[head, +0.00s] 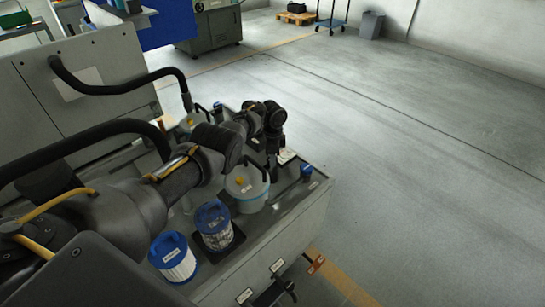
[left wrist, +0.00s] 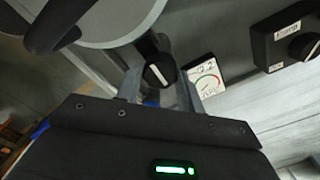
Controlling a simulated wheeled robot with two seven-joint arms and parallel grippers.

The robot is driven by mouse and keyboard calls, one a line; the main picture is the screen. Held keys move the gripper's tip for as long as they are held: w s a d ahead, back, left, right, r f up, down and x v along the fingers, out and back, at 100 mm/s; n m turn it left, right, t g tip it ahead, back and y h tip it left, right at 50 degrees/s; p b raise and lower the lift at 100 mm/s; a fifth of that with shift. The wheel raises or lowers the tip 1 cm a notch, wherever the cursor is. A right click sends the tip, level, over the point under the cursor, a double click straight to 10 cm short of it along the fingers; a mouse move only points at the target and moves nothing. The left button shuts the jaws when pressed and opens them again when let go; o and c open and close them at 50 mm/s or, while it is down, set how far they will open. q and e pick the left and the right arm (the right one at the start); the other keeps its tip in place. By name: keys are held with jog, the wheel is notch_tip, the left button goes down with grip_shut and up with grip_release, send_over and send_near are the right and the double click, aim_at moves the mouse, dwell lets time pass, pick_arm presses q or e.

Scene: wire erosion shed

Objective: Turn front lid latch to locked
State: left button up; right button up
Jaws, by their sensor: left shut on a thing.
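My left gripper (head: 272,157) reaches over the grey machine's tank top in the head view. In the left wrist view its fingers (left wrist: 158,88) are shut on a small black latch knob (left wrist: 160,71) with a white pointer line. The knob sits beside the round pale lid (left wrist: 112,14), which tops the bucket-like vessel (head: 247,188) in the head view. The gripper hides the knob in the head view. I cannot read which position the pointer marks. My right gripper is not in view.
Two blue-topped filter canisters (head: 174,258) (head: 214,226) stand nearer. A small gauge card (left wrist: 206,77) lies right of the knob. A black box with a labelled rotary knob (left wrist: 296,40) is farther right. A black hose (head: 115,82) arches behind my arm. Open floor lies right.

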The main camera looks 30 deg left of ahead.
pick_arm(q)
jog(key=shift+r, duration=0.1)
dwell(0.3)
jog(key=o, duration=0.8)
jog(key=shift+a, duration=0.1)
jog(key=shift+o, duration=0.9)
notch_tip(320, 180, up, 11)
jog(key=p, duration=0.3)
jog(key=shift+p, duration=0.3)
jog(key=shift+f, duration=0.2)
